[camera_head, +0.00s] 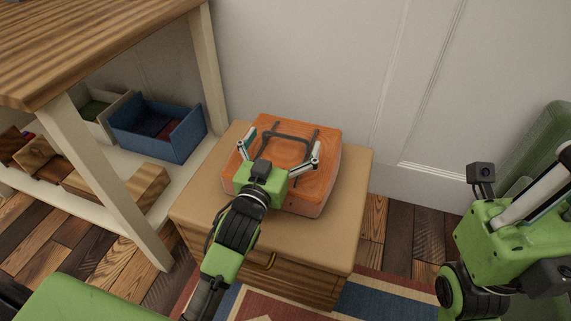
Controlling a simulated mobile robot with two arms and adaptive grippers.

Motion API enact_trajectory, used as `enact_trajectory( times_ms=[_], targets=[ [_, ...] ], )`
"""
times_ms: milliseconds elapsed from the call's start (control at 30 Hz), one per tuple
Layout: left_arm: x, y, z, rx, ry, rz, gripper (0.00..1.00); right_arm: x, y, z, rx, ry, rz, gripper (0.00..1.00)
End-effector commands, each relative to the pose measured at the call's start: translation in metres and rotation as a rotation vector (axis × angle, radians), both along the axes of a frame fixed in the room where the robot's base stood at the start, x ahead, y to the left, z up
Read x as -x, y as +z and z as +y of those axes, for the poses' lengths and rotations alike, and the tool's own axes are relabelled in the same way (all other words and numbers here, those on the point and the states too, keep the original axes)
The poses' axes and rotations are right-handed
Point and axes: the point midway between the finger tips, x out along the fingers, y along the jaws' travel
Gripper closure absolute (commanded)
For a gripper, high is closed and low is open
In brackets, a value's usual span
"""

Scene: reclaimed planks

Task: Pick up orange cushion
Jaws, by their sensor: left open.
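The orange cushion (318,150) is a square block with a wood-like grain on its top. It lies on a small wooden cabinet (352,178) in the head view. My left gripper (281,145) is over the cushion with its fingers spread wide, one toward the left side and one toward the right. The gripper body hides the cushion's front left part. A dark frame-like shape shows on top of the cushion between the fingers; I cannot tell if it is part of the gripper or a shadow. Whether the fingers touch the cushion is unclear. My right gripper's fingertips are out of view.
A wooden table with a lower shelf (185,180) stands at the left, holding a blue box (180,138) and several wooden blocks. A white panelled wall (300,60) is close behind the cabinet. A patterned rug (385,297) lies in front. A green object (553,150) stands at the right.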

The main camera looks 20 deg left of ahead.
Motion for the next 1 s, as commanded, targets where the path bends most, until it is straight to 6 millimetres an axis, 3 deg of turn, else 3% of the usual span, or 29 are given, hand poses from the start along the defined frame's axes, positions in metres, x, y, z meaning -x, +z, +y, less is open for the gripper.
enact_trajectory(
  times_ms=[133,367,600,1000],
  targets=[
    [-0.0107,0.0001,-0.0006,-0.001,-0.001,-0.001,0.00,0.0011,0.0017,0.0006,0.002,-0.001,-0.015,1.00],
    [-0.0114,0.0006,-0.0006,-0.001,-0.001,0.000,0.00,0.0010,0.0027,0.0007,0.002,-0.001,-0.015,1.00],
    [-0.0112,0.0005,-0.0007,0.000,-0.001,0.000,0.59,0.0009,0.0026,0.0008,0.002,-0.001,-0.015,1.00],
    [-0.0113,0.0079,-0.0007,0.000,-0.001,-0.003,0.59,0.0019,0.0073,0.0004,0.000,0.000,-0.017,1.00]
  ],
)
